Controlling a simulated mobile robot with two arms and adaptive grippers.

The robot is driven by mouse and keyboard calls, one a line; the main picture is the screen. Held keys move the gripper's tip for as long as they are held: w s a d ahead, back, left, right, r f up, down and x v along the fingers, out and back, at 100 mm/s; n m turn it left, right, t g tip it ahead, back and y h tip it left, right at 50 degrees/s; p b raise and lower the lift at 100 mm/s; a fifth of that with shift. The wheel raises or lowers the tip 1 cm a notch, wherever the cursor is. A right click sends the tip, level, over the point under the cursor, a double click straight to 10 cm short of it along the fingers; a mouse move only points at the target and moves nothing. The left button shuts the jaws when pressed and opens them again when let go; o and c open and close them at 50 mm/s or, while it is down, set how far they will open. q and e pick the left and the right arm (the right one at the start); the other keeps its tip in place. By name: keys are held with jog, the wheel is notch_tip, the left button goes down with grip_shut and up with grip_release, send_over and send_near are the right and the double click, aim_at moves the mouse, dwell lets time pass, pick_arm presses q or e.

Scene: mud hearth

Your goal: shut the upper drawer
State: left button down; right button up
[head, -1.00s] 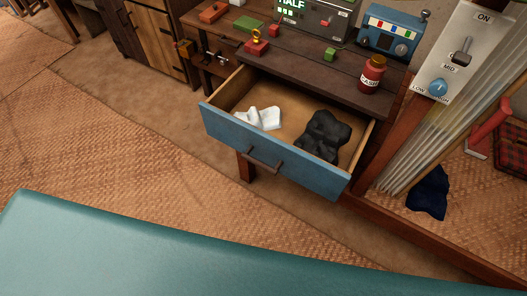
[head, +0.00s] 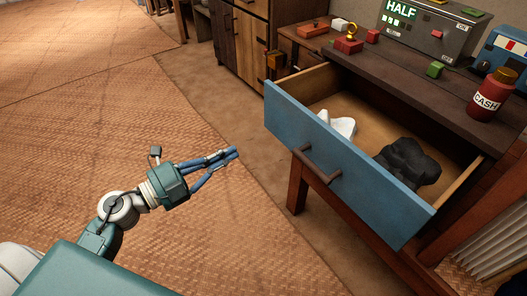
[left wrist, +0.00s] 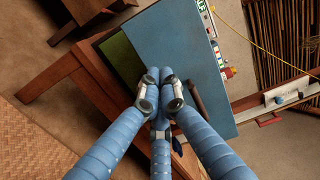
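The upper drawer (head: 345,165) has a blue front with a dark bar handle (head: 317,164) and stands pulled out of the dark wooden desk. A crumpled white thing (head: 341,126) and a black crumpled thing (head: 408,163) lie inside it. My left gripper (head: 236,153) is to the left of the drawer front, apart from it in the head view, its blue fingers together and empty. In the left wrist view the closed fingertips (left wrist: 160,76) overlap the blue drawer front (left wrist: 170,42); contact cannot be told there. The handle (left wrist: 195,97) is partly hidden by the fingers. My right gripper is not seen.
On the desk top (head: 400,75) stand a red CASH jar (head: 489,95), a grey box reading HALF (head: 424,36) and small coloured blocks. A wooden cabinet (head: 240,45) stands behind, left of the desk. The woven mat floor (head: 120,110) left of the drawer is clear.

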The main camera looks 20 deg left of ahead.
pick_arm(q)
jog(key=m, duration=0.1)
send_near(283, 128)
jog(key=shift+h, duration=0.3)
jog(key=x, duration=0.5)
jog(key=shift+w+d, duration=0.2)
jog(key=shift+w, duration=0.15)
jog(key=shift+w+d, duration=0.35)
jog(key=shift+w, duration=0.1)
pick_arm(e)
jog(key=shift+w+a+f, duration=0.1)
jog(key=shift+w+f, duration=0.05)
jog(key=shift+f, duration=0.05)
